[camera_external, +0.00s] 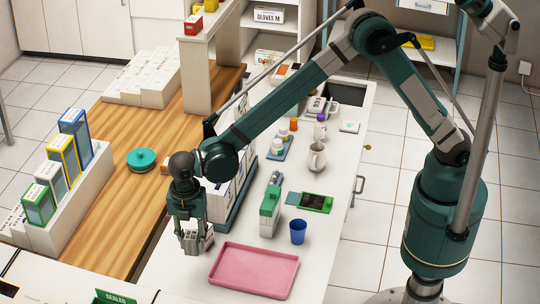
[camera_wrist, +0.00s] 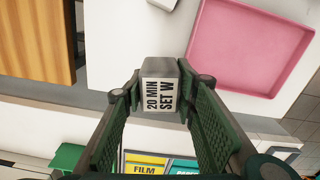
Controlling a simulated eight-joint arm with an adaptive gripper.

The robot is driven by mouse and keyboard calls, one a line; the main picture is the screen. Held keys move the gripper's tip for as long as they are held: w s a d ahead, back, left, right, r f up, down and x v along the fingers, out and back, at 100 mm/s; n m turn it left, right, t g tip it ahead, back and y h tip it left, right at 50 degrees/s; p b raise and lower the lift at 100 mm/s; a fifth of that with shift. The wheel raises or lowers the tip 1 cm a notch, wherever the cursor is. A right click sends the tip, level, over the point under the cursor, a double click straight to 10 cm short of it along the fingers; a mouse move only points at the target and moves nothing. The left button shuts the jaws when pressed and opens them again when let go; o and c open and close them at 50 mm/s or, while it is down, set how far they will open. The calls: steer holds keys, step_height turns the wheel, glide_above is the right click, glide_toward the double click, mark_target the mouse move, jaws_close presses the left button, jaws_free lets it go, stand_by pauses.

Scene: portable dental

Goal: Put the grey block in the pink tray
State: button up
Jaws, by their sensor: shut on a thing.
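The grey block (camera_wrist: 160,87) is held between the fingertips of my gripper (camera_wrist: 161,95) in the wrist view. Its visible face carries a white label reading "20 MIN SET W". In the external view my gripper (camera_external: 193,238) points down, with the grey block (camera_external: 193,243) low between its fingers. The pink tray (camera_external: 254,271) lies on the white counter just to the right of the block. It also shows in the wrist view at the upper right, as an empty pink tray (camera_wrist: 245,50). The block is beside the tray, not over it. I cannot tell whether the block touches the counter.
A box rack (camera_external: 228,200) is close behind my gripper. The wooden counter (camera_external: 130,210) is at left.

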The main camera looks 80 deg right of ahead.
steer(key=m, duration=0.2)
glide_above(242, 270)
steer(key=shift+r, duration=0.2)
steer(key=shift+w, duration=0.1)
steer(key=shift+f, duration=3.15)
steer(key=shift+f+b, duration=0.3)
steer(key=shift+f, duration=1.6)
steer(key=shift+f, duration=0.15)
steer(key=o, duration=0.9)
steer(key=shift+r, duration=0.2)
